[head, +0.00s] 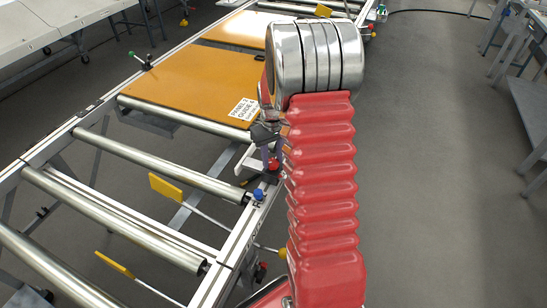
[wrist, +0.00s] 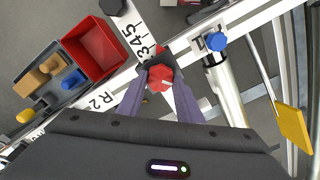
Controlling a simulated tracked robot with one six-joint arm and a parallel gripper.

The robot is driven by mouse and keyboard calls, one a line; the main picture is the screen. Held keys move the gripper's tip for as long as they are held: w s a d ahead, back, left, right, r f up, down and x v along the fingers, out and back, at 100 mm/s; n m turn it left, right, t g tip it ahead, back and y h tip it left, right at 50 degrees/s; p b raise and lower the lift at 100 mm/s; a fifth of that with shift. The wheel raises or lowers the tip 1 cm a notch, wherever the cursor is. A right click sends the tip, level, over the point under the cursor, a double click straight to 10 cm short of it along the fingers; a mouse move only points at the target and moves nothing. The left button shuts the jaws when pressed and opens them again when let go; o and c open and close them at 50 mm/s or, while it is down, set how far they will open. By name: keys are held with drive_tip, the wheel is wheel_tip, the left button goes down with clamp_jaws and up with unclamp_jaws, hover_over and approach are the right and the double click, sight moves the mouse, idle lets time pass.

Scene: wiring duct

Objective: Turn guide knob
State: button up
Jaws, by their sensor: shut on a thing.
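The red guide knob (wrist: 160,78) is in the middle of the wrist view, over the rail beside a white scale strip (wrist: 140,40) marked 3, 4, 5. My gripper (wrist: 161,70) has its two fingers on either side of the knob and is shut on it. A thin light mark shows on the knob's face. In the head view my gripper (head: 266,138) is at the conveyor's right rail, partly hidden by my arm. A small red part (head: 273,164) shows just under the fingers there.
A blue knob (wrist: 216,41) stands close to the right of my gripper. A red bin (wrist: 94,49) and a grey bin (wrist: 48,75) with small parts lie to the left. Rollers (head: 165,158), a yellow flag (head: 165,187) and an orange panel (head: 195,80) are on the conveyor.

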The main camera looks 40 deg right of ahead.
sight(272, 161)
drive_tip(key=n, duration=0.5)
drive_tip(key=shift+w+r, duration=0.2)
drive_tip(key=shift+w, duration=0.1)
drive_tip(key=o, duration=1)
drive_tip(key=shift+s+f, duration=0.15)
drive_tip(key=shift+s, duration=0.05)
drive_tip(key=shift+o, duration=0.2)
wheel_tip(272, 161, up, 14)
drive_tip(key=shift+f, duration=0.15)
